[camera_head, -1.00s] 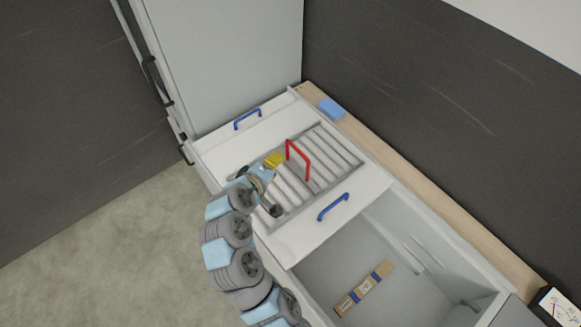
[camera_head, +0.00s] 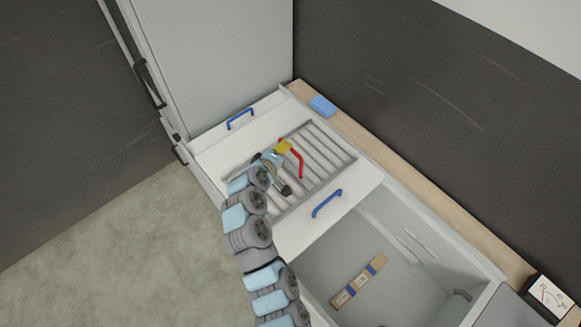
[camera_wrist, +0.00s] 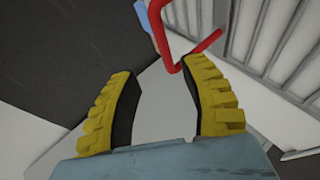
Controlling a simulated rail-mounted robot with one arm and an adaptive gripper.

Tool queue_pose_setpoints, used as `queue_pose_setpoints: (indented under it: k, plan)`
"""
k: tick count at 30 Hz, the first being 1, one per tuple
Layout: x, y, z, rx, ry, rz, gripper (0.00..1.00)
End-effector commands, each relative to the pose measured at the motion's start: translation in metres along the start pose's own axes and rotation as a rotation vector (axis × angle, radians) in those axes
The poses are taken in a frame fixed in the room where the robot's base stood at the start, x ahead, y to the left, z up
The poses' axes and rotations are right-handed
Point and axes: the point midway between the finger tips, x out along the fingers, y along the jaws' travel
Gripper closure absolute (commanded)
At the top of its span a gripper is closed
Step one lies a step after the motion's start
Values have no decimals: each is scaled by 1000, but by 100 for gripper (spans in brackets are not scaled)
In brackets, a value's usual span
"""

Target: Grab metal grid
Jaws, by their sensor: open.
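The metal grid (camera_head: 327,150) is a grey slatted panel lying in the white top of the cabinet. A red handle (camera_head: 300,163) rises from it. My gripper (camera_head: 285,146) is over the grid, close to the handle's upper end, and hides part of the grid. In the wrist view my gripper (camera_wrist: 162,68) is open, its two yellow-padded fingers apart and nothing held between them. The red handle (camera_wrist: 163,35) shows just beyond the fingertips, nearer the right finger. The grid's slats (camera_wrist: 280,45) are at the upper right. I cannot tell whether the finger touches the handle.
Blue handles (camera_head: 327,203) stand on the white panels on both sides of the grid. An open bin (camera_head: 400,285) at the front holds a cardboard piece (camera_head: 358,281). A blue block (camera_head: 322,106) lies on the wooden ledge (camera_head: 420,200) along the dark wall.

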Motion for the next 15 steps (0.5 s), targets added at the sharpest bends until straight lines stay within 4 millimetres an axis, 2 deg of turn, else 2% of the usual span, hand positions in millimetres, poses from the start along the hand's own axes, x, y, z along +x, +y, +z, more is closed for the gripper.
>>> queue_pose_setpoints:
  k: [6,15]
  plan:
    - [16,1,-1,0,0,1,55]
    - [22,0,0,0,0,0,55]
